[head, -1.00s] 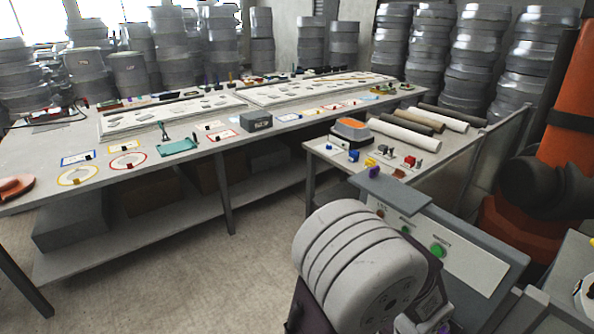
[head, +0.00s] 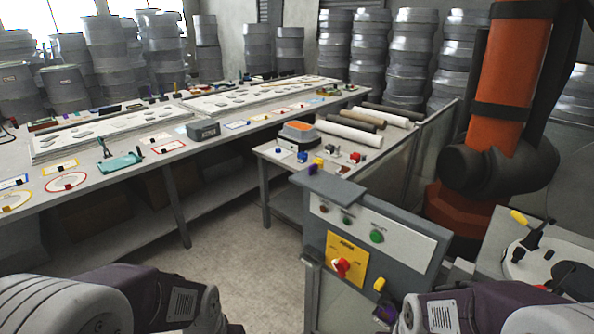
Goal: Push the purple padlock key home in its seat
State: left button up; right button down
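A small purple object (head: 318,163) shows in the head view at the far end of the grey top of the control cabinet (head: 400,250). It is too small to tell whether it is the padlock or its key. No seat for a key can be made out. My arms enter at the bottom left and bottom right, and neither gripper's fingers show.
The cabinet carries a red rotary switch (head: 341,267) on a yellow plate and a green button (head: 377,236). A side table (head: 290,165) with small coloured parts stands behind it. An orange robot arm (head: 505,90) stands at the right. Floor (head: 250,230) is clear left of the cabinet.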

aim_at(313, 168)
jog(key=i+j+z, duration=0.35)
jog(key=j, duration=0.3)
jog(key=i+j+z, duration=0.15)
jog(key=i+j, duration=0.1)
jog(key=j, duration=0.1)
